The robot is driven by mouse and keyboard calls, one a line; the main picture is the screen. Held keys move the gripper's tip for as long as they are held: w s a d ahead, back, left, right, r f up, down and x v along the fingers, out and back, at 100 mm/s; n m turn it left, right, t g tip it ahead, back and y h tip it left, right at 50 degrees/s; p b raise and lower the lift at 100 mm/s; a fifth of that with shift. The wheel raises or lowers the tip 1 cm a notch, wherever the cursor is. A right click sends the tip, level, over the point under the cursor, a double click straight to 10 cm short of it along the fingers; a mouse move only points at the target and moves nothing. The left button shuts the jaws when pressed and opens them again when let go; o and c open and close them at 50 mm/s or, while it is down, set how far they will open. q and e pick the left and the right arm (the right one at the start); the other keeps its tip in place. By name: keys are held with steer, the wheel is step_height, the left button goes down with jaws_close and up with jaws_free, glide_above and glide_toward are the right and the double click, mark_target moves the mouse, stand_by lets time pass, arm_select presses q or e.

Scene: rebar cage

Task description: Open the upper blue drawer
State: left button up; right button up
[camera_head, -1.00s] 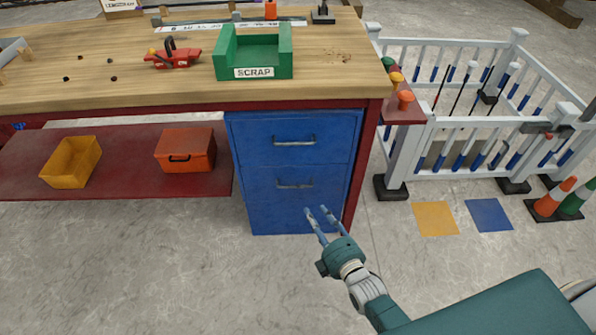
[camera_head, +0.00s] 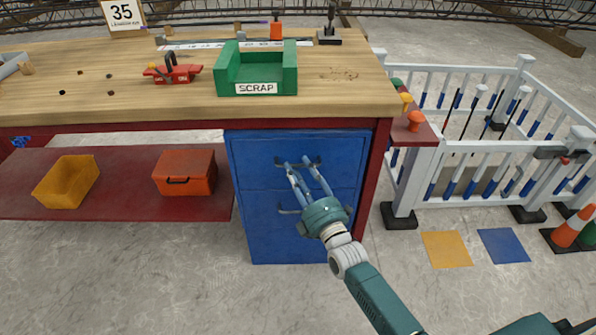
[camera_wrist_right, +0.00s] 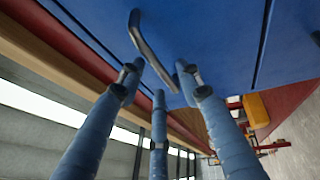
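The upper blue drawer (camera_head: 250,165) sits in the blue cabinet under the bench and looks closed. Its metal handle (camera_head: 315,162) is partly covered by my right gripper (camera_head: 299,163), whose blue fingers are spread at the handle. In the right wrist view, the handle (camera_wrist_right: 148,45) runs toward the space between the fingertips of the open gripper (camera_wrist_right: 160,85). The fingers are not closed on it, and I cannot tell whether they touch it. The lower drawer's handle (camera_head: 288,210) is partly hidden behind my right gripper. My left gripper is not in view.
The wooden benchtop (camera_head: 120,100) overhangs the drawers and carries a green SCRAP bin (camera_head: 256,87). A red shelf (camera_head: 120,205) at left holds a yellow bin (camera_head: 66,183) and an orange box (camera_head: 185,173). A white fence (camera_head: 470,145) stands right. Floor in front is clear.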

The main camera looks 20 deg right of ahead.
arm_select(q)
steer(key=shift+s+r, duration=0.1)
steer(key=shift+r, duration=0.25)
arm_select(e)
steer(key=shift+w+r, duration=0.1)
steer(key=shift+w, duration=0.35)
steer(key=shift+c, duration=0.3)
jaws_close()
